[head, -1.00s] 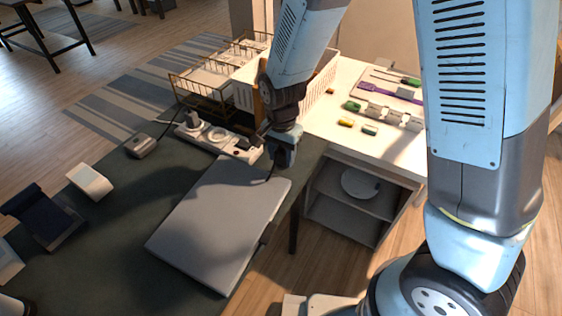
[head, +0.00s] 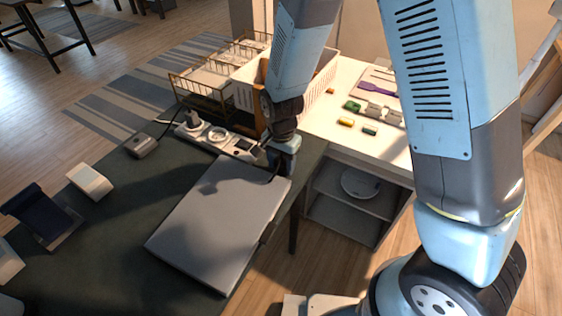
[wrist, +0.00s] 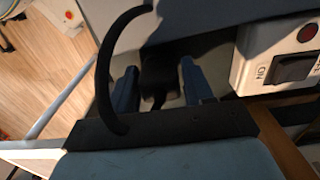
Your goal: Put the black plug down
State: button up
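The black plug (wrist: 159,76) sits between the two blue fingers of my gripper (wrist: 158,82) in the wrist view. The fingers appear to press on its sides, though the spot is dark. Its black cord (wrist: 104,60) loops up in front of the camera on the left. In the head view my gripper (head: 282,163) is low over the table's right edge, between the power strip and the grey laptop (head: 222,222). I cannot make out the plug itself there. Whether it touches the table is hidden.
The white power strip (head: 218,137) lies behind and left of my gripper; its red-button end (wrist: 283,55) is close on the right in the wrist view. A white basket (head: 318,88) and a white cabinet (head: 343,137) stand beyond. A grey box (head: 142,146) lies left.

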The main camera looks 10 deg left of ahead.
aim_at(281, 159)
jog(key=o, duration=0.3)
notch_tip(281, 159, up, 12)
jog(key=shift+r, duration=0.15)
dwell(0.6)
jog(key=d+r+n+t+y, duration=0.1)
jog(key=d+r+n+t, duration=0.1)
jog(key=d+r, duration=1.3)
jog(key=s+d+r+t, duration=0.1)
jog(key=s+d+r, duration=0.1)
jog(key=d, duration=0.3)
jog(key=s+d+r+n+t, duration=0.1)
jog(key=s+d+r, duration=0.2)
jog(key=s+d, duration=0.2)
jog(key=s+d+r+n+t+h, duration=0.1)
jog(key=s+d+r, duration=0.1)
jog(key=d, duration=0.3)
jog(key=shift+s+d+r+t, duration=0.3)
jog(key=shift+s+r, duration=0.1)
jog(key=shift+s, duration=0.5)
